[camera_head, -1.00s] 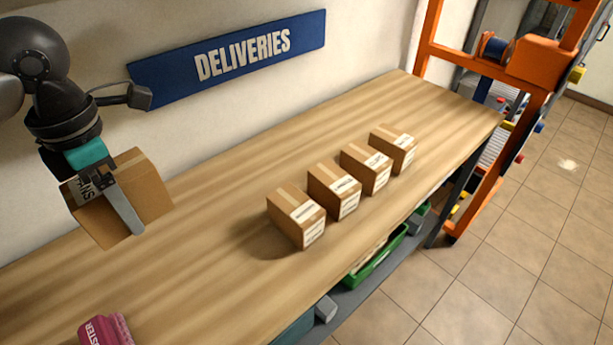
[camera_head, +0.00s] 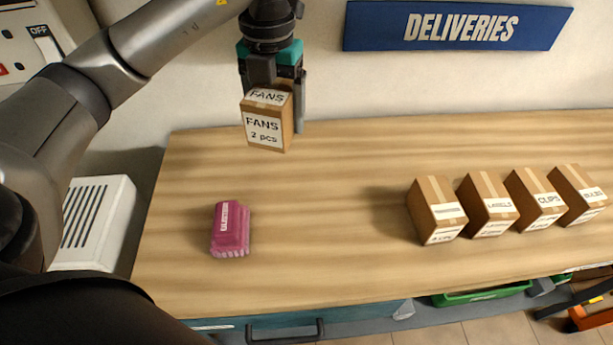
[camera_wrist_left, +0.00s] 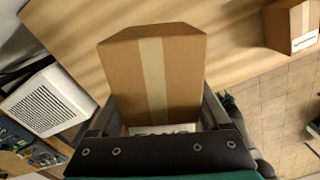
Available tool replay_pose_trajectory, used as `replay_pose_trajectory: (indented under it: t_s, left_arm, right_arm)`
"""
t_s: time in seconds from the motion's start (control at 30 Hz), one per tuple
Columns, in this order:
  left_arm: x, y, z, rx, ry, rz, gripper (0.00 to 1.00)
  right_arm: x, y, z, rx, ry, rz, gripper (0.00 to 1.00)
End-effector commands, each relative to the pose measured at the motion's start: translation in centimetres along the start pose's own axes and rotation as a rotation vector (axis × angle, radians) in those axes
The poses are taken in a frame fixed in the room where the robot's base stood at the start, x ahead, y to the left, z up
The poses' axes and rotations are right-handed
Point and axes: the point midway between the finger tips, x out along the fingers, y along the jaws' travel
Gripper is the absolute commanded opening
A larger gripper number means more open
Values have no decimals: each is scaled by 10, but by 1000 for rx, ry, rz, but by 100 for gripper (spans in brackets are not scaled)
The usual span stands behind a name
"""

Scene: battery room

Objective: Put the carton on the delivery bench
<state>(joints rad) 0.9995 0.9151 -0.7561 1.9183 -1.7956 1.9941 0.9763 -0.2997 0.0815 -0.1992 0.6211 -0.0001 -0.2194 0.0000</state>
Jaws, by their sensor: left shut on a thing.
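The carton (camera_head: 265,125), brown with white labels reading "FANS" and "2 pcs", is held upright in my left gripper (camera_head: 275,88). The gripper is shut on it, one finger on each side. The carton is in the air near the back edge of the bench, in front of the wall. In the left wrist view the carton (camera_wrist_left: 153,75) sits between the two fingers, its tape strip facing the camera. The delivery bench (camera_head: 330,230) is a wooden top under the blue "DELIVERIES" sign (camera_head: 458,27). My right gripper is not in view.
Several cartons stand in a row on the right of the bench, the nearest one (camera_head: 436,212) at the row's left end. A pink object (camera_head: 230,230) lies on the left part. The bench middle is clear. A white vented box (camera_head: 92,222) stands left of the bench.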

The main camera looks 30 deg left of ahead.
Motion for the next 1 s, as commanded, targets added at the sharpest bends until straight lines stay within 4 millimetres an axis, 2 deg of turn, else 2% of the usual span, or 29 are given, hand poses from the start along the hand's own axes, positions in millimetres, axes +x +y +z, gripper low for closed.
replay_pose_trajectory:
  t_s: [0.3,0.5,0.6,0.77,1.0]
  left_arm:
    - [85,0,-2,2,6,1,0]
    - [130,0,-1,3,3,-1,0]
    - [142,0,-1,3,2,-1,0]
    - [150,-1,0,4,0,-1,0]
    - [184,0,-1,2,3,0,0]
  right_arm:
    - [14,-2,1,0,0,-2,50]
    - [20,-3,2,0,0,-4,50]
    - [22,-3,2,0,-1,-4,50]
    - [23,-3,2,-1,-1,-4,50]
    - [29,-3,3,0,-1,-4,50]
